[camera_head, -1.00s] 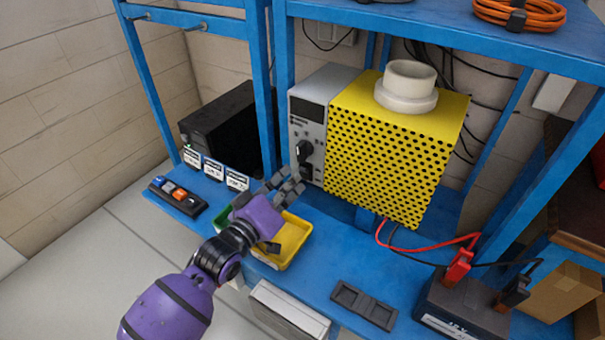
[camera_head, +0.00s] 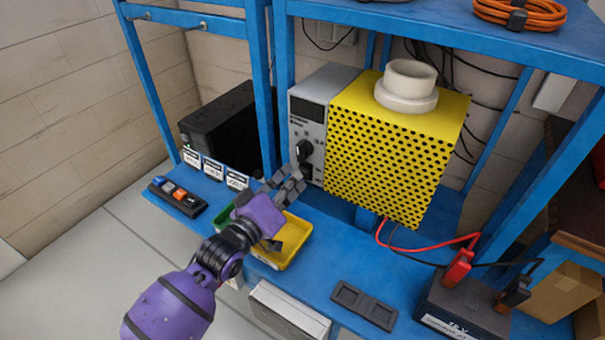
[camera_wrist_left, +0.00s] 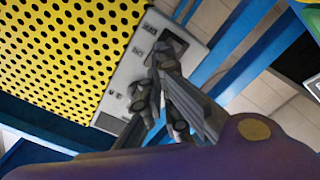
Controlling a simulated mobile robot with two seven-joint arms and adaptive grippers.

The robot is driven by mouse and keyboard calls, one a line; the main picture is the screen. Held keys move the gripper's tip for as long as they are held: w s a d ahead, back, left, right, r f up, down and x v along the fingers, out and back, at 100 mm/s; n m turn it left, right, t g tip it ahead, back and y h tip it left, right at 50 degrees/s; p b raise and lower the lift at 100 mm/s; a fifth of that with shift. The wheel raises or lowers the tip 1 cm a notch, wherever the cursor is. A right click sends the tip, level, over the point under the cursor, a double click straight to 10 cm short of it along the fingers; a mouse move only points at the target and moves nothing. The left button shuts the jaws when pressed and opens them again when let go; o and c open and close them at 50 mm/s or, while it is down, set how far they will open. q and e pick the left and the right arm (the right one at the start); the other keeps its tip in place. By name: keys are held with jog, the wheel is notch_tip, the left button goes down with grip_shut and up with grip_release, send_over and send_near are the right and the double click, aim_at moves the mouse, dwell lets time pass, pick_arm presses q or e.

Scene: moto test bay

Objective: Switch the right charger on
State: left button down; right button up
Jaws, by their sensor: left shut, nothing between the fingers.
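The right charger appears to be the grey unit (camera_head: 312,112) with a dark screen and a black knob (camera_head: 304,151) on its front, against the left side of the yellow perforated box. My left gripper (camera_head: 298,178) is shut and empty, just in front of and below the knob. In the left wrist view the gripper fingers (camera_wrist_left: 156,82) lie across the charger's pale front panel (camera_wrist_left: 130,75) and partly hide its controls. I cannot tell whether they touch it. My right gripper is not in view.
A yellow perforated box (camera_head: 392,145) stands close to the right of the gripper. A blue post (camera_head: 262,100) stands to its left. A yellow tray (camera_head: 288,246) lies under the wrist. A black battery box (camera_head: 462,305) with red and black clamps sits at right.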

aim_at(304, 173)
pick_arm(q)
jog(key=shift+w+d, duration=0.4)
jog(key=shift+w, duration=0.1)
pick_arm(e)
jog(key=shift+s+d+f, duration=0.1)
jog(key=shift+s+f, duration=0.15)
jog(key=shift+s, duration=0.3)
pick_arm(q)
jog(key=shift+w, duration=0.1)
jog(key=shift+w+d, duration=0.1)
jog(key=shift+d, duration=0.05)
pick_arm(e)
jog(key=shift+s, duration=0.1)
pick_arm(q)
jog(key=shift+w+d, duration=0.1)
jog(key=shift+w, duration=0.05)
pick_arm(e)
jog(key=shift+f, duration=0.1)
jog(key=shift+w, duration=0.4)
pick_arm(q)
jog(key=shift+w+d, duration=0.1)
jog(key=shift+w, duration=0.05)
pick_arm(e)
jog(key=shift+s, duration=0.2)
